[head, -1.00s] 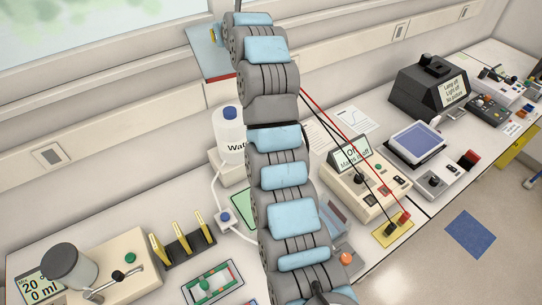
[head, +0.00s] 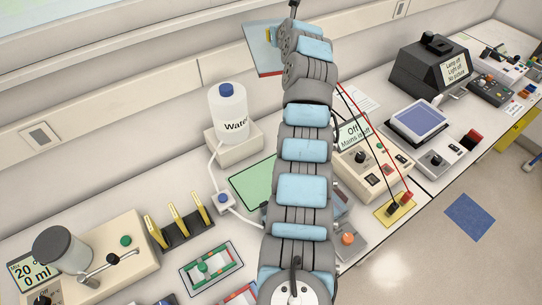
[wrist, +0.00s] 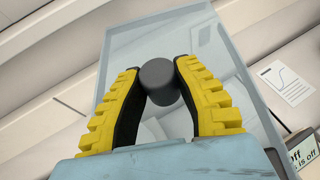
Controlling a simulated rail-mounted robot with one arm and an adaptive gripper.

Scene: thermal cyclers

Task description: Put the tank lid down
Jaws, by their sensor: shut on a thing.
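The tank lid (wrist: 215,62) is a clear, bluish plate with a dark grey knob (wrist: 158,82) in the wrist view. My gripper (wrist: 157,68) has yellow ribbed fingers shut on the knob, one on each side. In the head view the lid (head: 259,58) is held up in front of the back wall, above the bench, with a red edge showing. My arm hides part of it and most of my gripper. A grey-blue box-like thing (head: 342,203) shows partly behind my arm; I cannot tell whether it is the tank.
A power supply (head: 366,165) reading "Off" stands right, with red and black leads rising behind my arm.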

